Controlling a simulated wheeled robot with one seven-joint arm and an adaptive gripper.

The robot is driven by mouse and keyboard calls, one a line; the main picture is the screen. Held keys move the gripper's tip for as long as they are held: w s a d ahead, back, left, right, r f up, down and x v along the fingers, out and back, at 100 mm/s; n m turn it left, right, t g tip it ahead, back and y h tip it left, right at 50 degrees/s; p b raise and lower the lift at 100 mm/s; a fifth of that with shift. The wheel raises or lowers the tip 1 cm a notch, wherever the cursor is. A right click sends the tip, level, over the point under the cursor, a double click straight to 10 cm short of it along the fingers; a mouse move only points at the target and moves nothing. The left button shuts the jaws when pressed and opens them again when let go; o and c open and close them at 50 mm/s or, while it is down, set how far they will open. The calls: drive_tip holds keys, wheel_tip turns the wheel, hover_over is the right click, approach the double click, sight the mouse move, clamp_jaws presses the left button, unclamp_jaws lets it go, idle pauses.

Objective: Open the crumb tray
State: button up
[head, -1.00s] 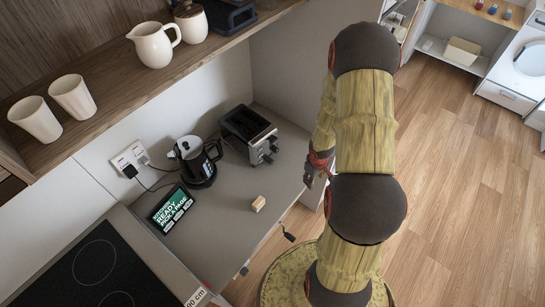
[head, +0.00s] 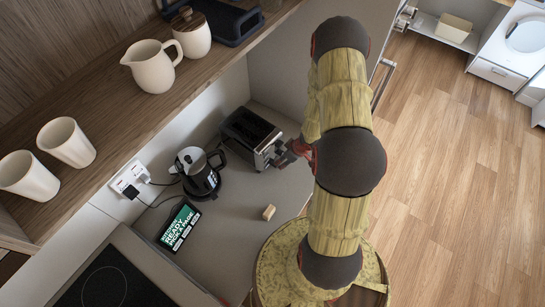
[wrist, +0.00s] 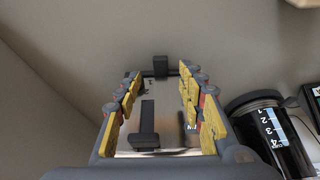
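The toaster (head: 246,133) stands on the counter against the back wall, dark on top with a metal front. My gripper (head: 287,152) is at its front end, partly hidden by my arm in the head view. In the wrist view, which looks upside down, the toaster's front (wrist: 165,103) shows between the two yellow-padded fingers of my open gripper (wrist: 158,98). A dark tab, apparently the crumb tray's grip (wrist: 160,66), sticks out at the front's counter-side edge. A dark lever in a slot shows farther from the counter. The fingers hold nothing; whether they touch the toaster is unclear.
A black kettle (head: 199,174) stands beside the toaster; it also shows in the wrist view (wrist: 272,135). A lit tablet (head: 180,226) and a small wooden block (head: 268,212) are on the counter. A shelf (head: 118,125) with cups and jugs hangs above.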

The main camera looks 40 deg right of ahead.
drive_tip(key=x, duration=0.7)
drive_tip(key=shift+f, duration=0.25)
drive_tip(key=c, duration=0.3)
clamp_jaws()
idle(0.5)
